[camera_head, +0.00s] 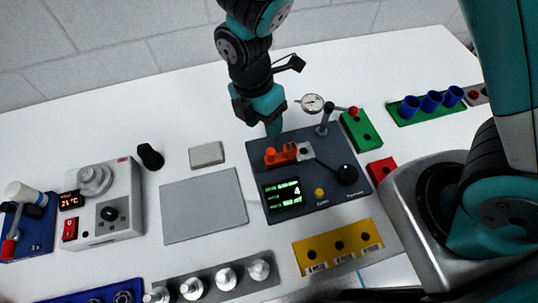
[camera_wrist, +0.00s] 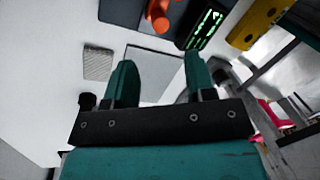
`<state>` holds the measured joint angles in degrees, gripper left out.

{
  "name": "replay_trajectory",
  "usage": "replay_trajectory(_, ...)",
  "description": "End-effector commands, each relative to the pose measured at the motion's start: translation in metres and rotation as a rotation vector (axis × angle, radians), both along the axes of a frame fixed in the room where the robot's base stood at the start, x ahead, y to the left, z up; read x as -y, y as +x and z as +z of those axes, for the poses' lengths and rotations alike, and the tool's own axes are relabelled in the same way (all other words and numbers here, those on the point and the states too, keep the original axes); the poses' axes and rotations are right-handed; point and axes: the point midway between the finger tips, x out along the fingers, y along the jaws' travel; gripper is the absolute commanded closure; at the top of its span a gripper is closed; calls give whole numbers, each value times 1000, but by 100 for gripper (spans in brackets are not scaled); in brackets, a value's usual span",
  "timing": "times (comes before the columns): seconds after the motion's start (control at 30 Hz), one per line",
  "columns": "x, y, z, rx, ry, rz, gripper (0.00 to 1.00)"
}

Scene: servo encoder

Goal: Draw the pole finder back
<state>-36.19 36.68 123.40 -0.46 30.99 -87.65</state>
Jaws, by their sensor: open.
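A dark fixture plate (camera_head: 258,160) carries a green-lit display (camera_head: 283,195) showing a 4, a yellow button (camera_head: 320,192) and a black knob (camera_head: 346,175). An orange piece (camera_head: 275,156), possibly the pole finder, sits near the plate's back left, beside a small grey block (camera_head: 304,152). My gripper (camera_head: 273,128) is above the plate's back edge, behind the orange piece; its tips look apart from it. In the wrist view my gripper (camera_wrist: 160,80) has its teal fingers spread with nothing between them. The orange piece (camera_wrist: 158,14) and display (camera_wrist: 206,27) are at the top there.
A dial gauge (camera_head: 312,103) on a post stands at the plate's back right, close to my gripper. A green block (camera_head: 361,129) and red block (camera_head: 381,169) lie to the right. A yellow rack (camera_head: 338,247) is in front. A bare grey mat (camera_head: 203,206) lies left.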

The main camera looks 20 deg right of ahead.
Motion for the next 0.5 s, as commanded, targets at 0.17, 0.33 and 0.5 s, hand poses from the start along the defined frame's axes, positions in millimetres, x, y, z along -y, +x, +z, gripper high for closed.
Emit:
replay_trajectory(0.17,4,-6,-42,-1,-1,0,50)
replay_trajectory(0.33,7,-10,-69,0,0,-1,50)
replay_trajectory(0.5,9,-13,-84,0,1,-1,50)
